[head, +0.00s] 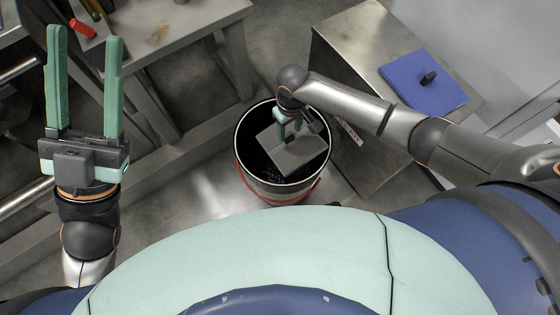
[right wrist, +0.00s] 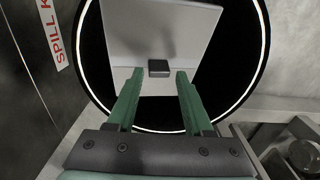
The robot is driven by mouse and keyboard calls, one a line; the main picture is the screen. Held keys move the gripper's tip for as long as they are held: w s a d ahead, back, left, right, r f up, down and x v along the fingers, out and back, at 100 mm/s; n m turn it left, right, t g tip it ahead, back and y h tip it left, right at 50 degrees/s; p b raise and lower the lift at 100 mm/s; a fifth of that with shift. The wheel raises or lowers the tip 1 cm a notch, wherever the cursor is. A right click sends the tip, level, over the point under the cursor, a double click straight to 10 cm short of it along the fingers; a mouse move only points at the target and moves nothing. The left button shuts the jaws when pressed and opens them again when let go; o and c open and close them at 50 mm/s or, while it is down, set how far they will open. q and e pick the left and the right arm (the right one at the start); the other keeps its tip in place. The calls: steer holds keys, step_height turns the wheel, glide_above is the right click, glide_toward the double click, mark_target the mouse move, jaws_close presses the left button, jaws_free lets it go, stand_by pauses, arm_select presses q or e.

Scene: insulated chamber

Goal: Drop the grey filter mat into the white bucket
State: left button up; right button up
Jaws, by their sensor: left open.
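The grey filter mat (head: 300,153) is a flat square with a small dark grip block at its middle. It lies tilted within the mouth of the white bucket (head: 277,190), which has a pale rim, a red band and a dark inside. In the right wrist view the mat (right wrist: 190,30) shows inside the rim, its block just beyond the fingertips. My right gripper (right wrist: 159,72) is open, with a gap on each side of the block. It points down into the bucket. My left gripper (head: 85,35) is open and empty, far left of the bucket. The mat's depth in the bucket is unclear.
A metal cabinet (head: 345,55) stands right of the bucket, with a blue mat (head: 415,85) with a dark block on top. A grey bench (head: 160,30) with a red object (head: 82,27) is at the upper left. Bare floor lies left of the bucket.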

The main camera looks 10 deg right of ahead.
steer(key=o, duration=0.3)
arm_select(q)
step_height(320, 180, up, 5)
steer(key=p, duration=0.5)
steer(key=w+a+f+n+y+p, duration=0.1)
steer(key=w+f+n+y, duration=0.3)
steer(key=f, duration=0.4)
steer(key=shift+w+a+g+y, duration=0.25)
steer(key=shift+w+y, duration=0.35)
steer(key=shift+y, duration=0.8)
arm_select(e)
step_height(320, 180, up, 12)
steer(key=shift+r, duration=0.25)
arm_select(q)
steer(key=shift+d, duration=0.1)
